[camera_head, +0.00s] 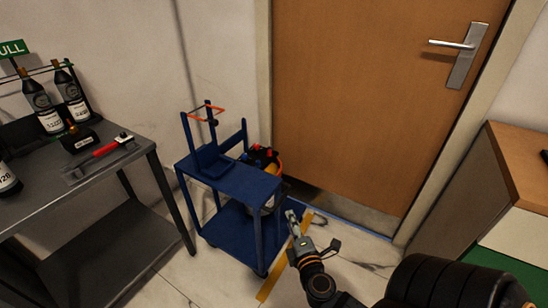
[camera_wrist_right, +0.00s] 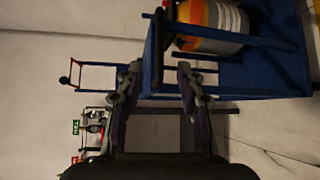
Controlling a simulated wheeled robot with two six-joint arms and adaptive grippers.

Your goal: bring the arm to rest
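My right gripper (camera_head: 294,220) reaches in from the bottom of the head view, in front of the right side of the blue cart and above the floor. In the right wrist view its two fingers (camera_wrist_right: 158,78) stand apart with a clear gap and hold nothing. The cart's blue frame shows beyond the fingertips. My left gripper is not in the head view.
The blue cart (camera_head: 255,184) stands by the closed wooden door (camera_head: 370,90), with an orange and yellow cylinder (camera_wrist_right: 212,18) at it. A dark metal table (camera_head: 60,185) with bottles (camera_head: 42,100) is at left. A cabinet (camera_head: 470,190) is at right.

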